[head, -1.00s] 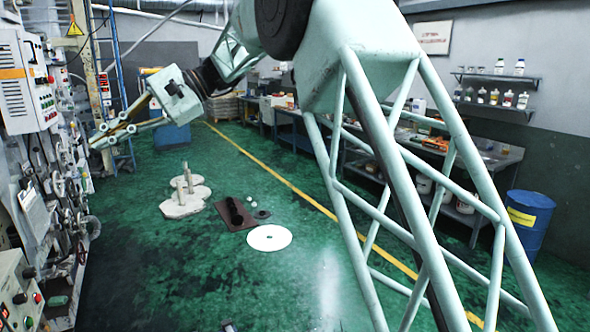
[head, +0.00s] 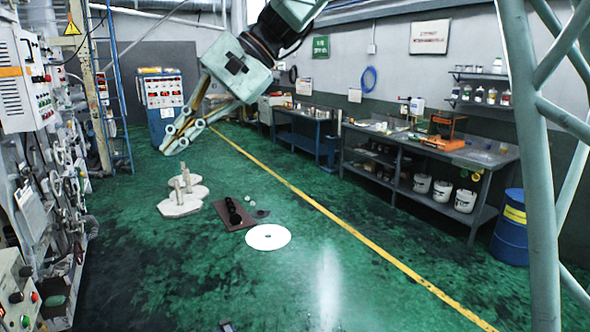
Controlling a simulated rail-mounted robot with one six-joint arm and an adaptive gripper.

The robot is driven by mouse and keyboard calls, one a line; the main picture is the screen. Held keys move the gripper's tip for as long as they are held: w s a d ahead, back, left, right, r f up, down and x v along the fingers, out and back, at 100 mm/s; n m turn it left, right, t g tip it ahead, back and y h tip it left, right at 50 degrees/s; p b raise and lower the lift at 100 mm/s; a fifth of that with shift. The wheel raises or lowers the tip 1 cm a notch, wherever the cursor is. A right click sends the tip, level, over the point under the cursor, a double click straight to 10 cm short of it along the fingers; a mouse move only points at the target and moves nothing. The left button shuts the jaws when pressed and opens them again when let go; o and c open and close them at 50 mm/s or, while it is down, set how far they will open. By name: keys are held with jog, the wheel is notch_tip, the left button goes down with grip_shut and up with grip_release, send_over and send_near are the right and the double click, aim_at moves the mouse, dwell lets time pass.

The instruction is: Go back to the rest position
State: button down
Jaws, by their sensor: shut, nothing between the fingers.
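My gripper (head: 176,142) is in the upper left of the head view, hanging in the air over the green floor. Its pale green fingers point down and to the left and are shut with nothing between them. My arm comes down to it from the top of the picture. Part of my lattice arm link stands along the right side. No object touches the gripper.
A machine panel (head: 40,150) lines the left wall. On the floor are pale posts on bases (head: 182,200), a brown board (head: 233,214) and a white disc (head: 267,237). A workbench (head: 430,150) and blue barrel (head: 511,225) stand right. The floor around the yellow line (head: 330,215) is clear.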

jog(key=s+d+f+t+h, duration=0.2)
jog(key=s+d+f, duration=0.4)
jog(key=s+d, duration=0.5)
jog(key=s+d+f+t+h+b, duration=0.1)
jog(key=s+d+f, duration=0.5)
jog(key=s+d, duration=0.6)
jog(key=s+d+f+n+t+h+b, duration=0.1)
jog(key=s+d+f+t+h, duration=0.2)
jog(key=s+d, duration=0.8)
jog(key=d+f+h, duration=0.2)
jog(key=d+f, duration=0.1)
jog(key=d, duration=0.9)
jog(key=shift+s+h, duration=0.25)
jog(key=shift+h, duration=0.05)
